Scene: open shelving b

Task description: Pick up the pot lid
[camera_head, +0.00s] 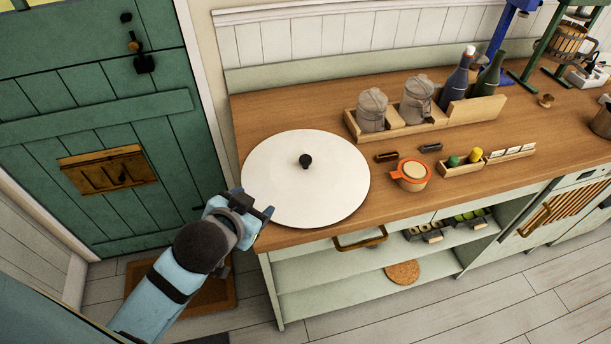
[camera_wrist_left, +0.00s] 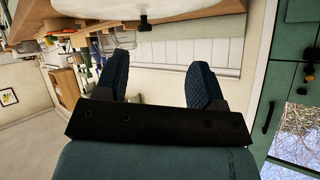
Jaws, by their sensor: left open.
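The pot lid (camera_head: 305,190) is a large white disc with a small black knob (camera_head: 305,161) in its middle. It lies flat on the left end of the wooden counter. My left gripper (camera_head: 256,205) is at the lid's near left edge, open and empty; I cannot tell whether it touches the rim. In the left wrist view the picture is upside down. The lid (camera_wrist_left: 110,8) shows at the top edge, beyond the two spread fingers (camera_wrist_left: 154,80), with nothing between them. My right gripper is not in view.
On the counter (camera_head: 420,202), right of the lid, stand an orange-rimmed pot (camera_head: 411,175) and a wooden tray (camera_head: 461,116) with canisters and bottles. A small spice box (camera_head: 464,167) is further right. A green door (camera_head: 100,130) is at left. Open shelves lie below the counter.

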